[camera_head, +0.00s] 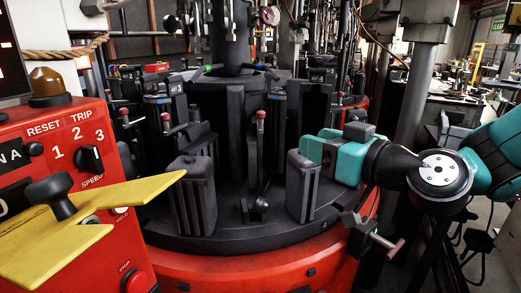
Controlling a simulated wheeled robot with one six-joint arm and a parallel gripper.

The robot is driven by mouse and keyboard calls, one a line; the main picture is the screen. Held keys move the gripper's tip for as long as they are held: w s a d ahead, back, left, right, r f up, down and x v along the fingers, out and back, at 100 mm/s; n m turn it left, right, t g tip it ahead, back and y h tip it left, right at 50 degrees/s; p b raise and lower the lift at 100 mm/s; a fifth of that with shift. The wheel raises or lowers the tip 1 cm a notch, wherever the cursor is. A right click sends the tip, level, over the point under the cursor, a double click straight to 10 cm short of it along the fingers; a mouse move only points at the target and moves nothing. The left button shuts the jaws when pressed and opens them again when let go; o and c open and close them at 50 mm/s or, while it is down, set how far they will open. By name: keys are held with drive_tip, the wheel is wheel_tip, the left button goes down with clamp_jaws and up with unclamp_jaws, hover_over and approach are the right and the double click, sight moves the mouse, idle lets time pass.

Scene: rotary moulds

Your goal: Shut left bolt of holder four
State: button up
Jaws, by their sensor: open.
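My teal gripper (318,152) reaches in from the right with its jaws open, facing left. Its fingertips are above and just behind the right dark block (303,188) at the front of the turntable. I cannot tell whether they touch it. A matching left block (193,196) stands upright on the same turntable. Between them is a red-tipped upright lever (261,130) with a dark bracket below it. Part of the area behind the gripper is hidden.
A red control panel (62,150) with a yellow plate (85,232) fills the left side. The round dark turntable (235,237) sits on a red base (250,270). Several other holders crowd behind. A grey post (411,95) stands close behind my arm.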

sight(261, 119)
drive_tip(key=shift+t, duration=0.4)
drive_tip(key=p+x, duration=0.3)
drive_tip(key=x, duration=0.2)
drive_tip(key=p+x, duration=0.3)
drive_tip(key=x, duration=0.3)
drive_tip(key=d+p+x, duration=0.1)
drive_tip(key=p+x, duration=0.2)
drive_tip(key=x, duration=0.2)
drive_tip(key=shift+w+a+f, duration=0.2)
drive_tip(key=shift+w+a, duration=0.1)
drive_tip(key=shift+w, duration=0.35)
drive_tip(key=shift+w+a+f, duration=0.1)
drive_tip(key=shift+w+a, duration=0.2)
drive_tip(key=shift+w, duration=0.05)
clamp_jaws()
